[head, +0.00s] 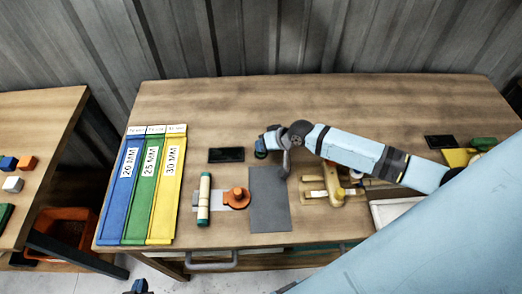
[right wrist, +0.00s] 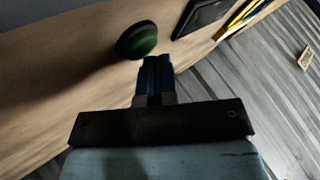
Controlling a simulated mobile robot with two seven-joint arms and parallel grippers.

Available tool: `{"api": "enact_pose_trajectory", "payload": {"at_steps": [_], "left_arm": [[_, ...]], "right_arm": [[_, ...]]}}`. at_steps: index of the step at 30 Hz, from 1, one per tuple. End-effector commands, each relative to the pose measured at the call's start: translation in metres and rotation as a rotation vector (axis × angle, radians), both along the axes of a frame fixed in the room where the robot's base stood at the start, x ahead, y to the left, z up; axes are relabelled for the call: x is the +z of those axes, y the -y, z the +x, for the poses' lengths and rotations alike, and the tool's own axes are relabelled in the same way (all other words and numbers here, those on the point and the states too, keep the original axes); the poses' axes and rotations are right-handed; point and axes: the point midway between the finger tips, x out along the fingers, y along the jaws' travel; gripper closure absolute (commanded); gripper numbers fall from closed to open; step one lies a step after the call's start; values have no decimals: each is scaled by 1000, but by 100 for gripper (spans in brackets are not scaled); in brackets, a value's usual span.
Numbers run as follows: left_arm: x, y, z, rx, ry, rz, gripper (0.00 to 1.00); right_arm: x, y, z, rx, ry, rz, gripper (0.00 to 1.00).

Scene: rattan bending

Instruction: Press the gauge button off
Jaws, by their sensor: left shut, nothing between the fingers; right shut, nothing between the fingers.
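A round green button (right wrist: 137,40) with a dark rim stands on the table. In the head view it is a small dark green disc (head: 261,154), partly hidden by my right gripper (head: 266,142). In the right wrist view my right gripper (right wrist: 155,60) is shut and empty, its tips just beside the button; I cannot tell if they touch it. A flat black panel (head: 226,155), which may be the gauge display, lies left of the button; its screen looks dark. My left gripper (head: 140,287) just shows at the bottom edge of the head view, shut and empty, away from the button.
Blue, green and yellow strips (head: 168,190) marked in MM lie at the table's left. A cream roller (head: 204,198), an orange fixture (head: 237,197), a grey mat (head: 269,200) and a wooden fixture (head: 333,183) stand in front. The back of the table is clear.

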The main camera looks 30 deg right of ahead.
Motion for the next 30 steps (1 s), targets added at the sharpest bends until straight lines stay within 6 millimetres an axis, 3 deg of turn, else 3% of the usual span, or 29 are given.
{"api": "enact_pose_trajectory", "payload": {"at_steps": [19, 30], "left_arm": [[56, 0, 0, -1, 0, -1, 100], [57, 0, 0, -1, 1, -1, 100]], "right_arm": [[59, 0, 0, -1, 1, 0, 100], [60, 0, 0, -1, 1, 0, 100]]}}
